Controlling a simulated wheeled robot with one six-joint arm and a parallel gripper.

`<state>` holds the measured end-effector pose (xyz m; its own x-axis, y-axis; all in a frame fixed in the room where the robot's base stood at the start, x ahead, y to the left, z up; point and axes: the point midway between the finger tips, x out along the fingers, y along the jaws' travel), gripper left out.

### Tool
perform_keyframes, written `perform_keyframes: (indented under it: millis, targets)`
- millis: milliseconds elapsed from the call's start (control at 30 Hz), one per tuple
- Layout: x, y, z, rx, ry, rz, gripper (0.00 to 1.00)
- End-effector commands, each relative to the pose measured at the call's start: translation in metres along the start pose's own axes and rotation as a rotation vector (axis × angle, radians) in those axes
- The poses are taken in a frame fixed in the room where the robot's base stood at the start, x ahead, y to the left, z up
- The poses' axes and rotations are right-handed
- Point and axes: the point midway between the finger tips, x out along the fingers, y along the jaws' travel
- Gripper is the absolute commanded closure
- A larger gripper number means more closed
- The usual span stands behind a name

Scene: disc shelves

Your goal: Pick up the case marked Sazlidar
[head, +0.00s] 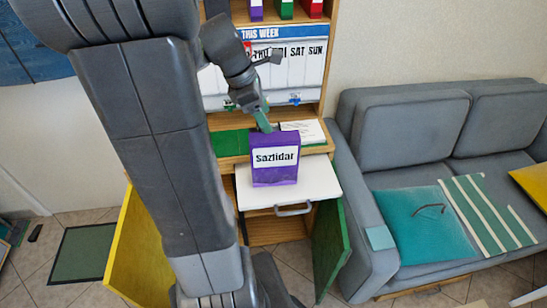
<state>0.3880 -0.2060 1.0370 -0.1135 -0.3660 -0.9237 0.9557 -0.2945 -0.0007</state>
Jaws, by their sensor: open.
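The purple case (274,174) carries a white label reading "Sazlidar". It stands upright on a white pulled-out shelf board (317,187) with a grey handle, its label facing me. My gripper (263,120) reaches down from the upper left and is open. Its greenish fingertips are close to the top edge of the case, near its left half. I cannot tell whether they touch it or sit just behind it. My arm covers much of the left part of the view.
Wooden shelves hold purple, green and red cases (284,9) at the top and a week calendar (305,66). A green mat (229,143) and papers (303,131) lie behind the case. Yellow (142,250) and green (331,246) doors stand open. A grey sofa (415,130) is at right.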

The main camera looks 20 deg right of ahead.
Motion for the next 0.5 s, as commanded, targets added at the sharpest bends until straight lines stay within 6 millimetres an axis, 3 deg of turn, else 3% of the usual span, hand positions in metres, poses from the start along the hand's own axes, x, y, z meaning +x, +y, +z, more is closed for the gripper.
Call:
perform_keyframes:
  millis: [100,367,500]
  targets:
    - [0.023,-0.001,0.000,0.000,-0.001,-0.004,0.36]
    - [0.044,0.000,-0.002,-0.002,0.001,-0.001,0.36]
    - [0.063,0.000,-0.006,-0.002,0.000,-0.004,0.36]
